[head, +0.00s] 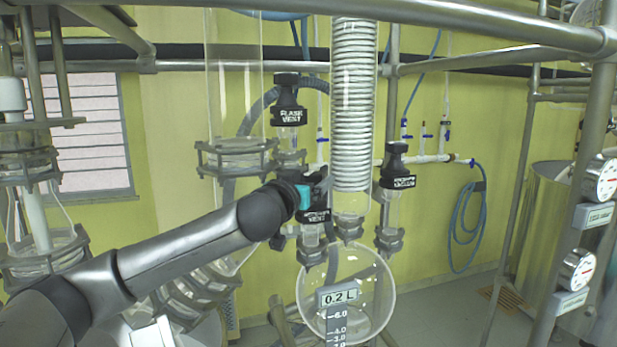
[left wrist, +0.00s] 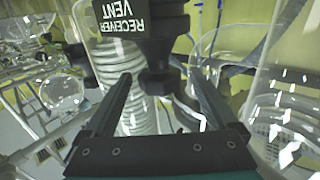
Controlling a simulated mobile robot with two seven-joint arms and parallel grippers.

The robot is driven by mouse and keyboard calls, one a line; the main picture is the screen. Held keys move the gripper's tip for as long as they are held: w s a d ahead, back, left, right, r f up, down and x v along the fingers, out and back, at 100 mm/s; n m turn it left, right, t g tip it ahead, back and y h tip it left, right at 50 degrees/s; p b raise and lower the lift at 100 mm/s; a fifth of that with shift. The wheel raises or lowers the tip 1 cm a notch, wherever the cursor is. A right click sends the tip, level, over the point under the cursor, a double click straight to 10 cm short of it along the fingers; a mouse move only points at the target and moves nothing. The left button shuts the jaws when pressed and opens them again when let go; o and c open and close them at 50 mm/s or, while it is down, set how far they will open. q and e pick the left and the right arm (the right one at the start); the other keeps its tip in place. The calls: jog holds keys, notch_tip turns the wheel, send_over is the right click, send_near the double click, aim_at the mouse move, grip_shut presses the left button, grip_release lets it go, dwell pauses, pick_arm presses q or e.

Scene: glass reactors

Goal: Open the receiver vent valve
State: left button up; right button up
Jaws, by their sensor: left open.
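The receiver vent valve has a black body and a black label that shows at its front in the head view (head: 314,216). Its knob is largely hidden there behind my left gripper (head: 318,180). In the left wrist view the valve's label reads upside down at the top (left wrist: 128,16), and the black knob stem (left wrist: 160,80) lies between the two fingers. My left gripper (left wrist: 161,76) is open, with a finger on each side of the knob. Gaps show beside the stem, but whether a finger touches it I cannot tell. My right gripper is not in view.
The flask vent valve (head: 287,112) stands above and left, and another black valve (head: 396,178) is close on the right. A coiled glass condenser (head: 353,105) rises just behind. A round glass receiver (head: 346,280) hangs below. A metal rail (head: 440,15) crosses the top.

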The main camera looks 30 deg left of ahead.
pick_arm(q)
jog(key=shift+c, duration=0.4)
jog(key=c, duration=1.3)
jog(key=shift+w+d+f+n+g+y+b, duration=0.1)
jog(key=shift+n+g+y+b, duration=0.15)
jog(key=shift+n+y+b, duration=0.3)
jog(key=shift+d+n+g+y+b, duration=0.2)
jog(key=shift+n+y, duration=0.25)
jog(key=shift+y, duration=0.35)
jog(key=shift+w+d+f+n+g+y+b, duration=0.1)
jog(key=shift+n+g+y+b, duration=0.15)
jog(key=shift+n+y+b, duration=0.35)
jog(key=n+g+y+b, duration=0.1)
jog(key=n+g+y, duration=0.1)
jog(key=y, duration=0.1)
jog(key=n+g+y+b, duration=0.1)
jog(key=n+g+y, duration=0.2)
jog(key=y, duration=0.1)
jog(key=shift+w+d+g+b, duration=0.15)
jog(key=shift+d+g+b, duration=0.05)
jog(key=shift+g+b, duration=0.1)
jog(key=shift+w+r+n+g+y, duration=0.15)
jog(key=shift+n+g+y, duration=0.8)
jog(key=shift+n+g, duration=0.7)
jog(key=shift+r+n+g+y, duration=0.1)
jog(key=shift+n+g+y, duration=0.2)
jog(key=shift+g, duration=0.75)
jog(key=shift+w+n+g+y+p, duration=0.15)
jog(key=shift+n+g+y+p, duration=0.4)
jog(key=shift+n+g, duration=0.9)
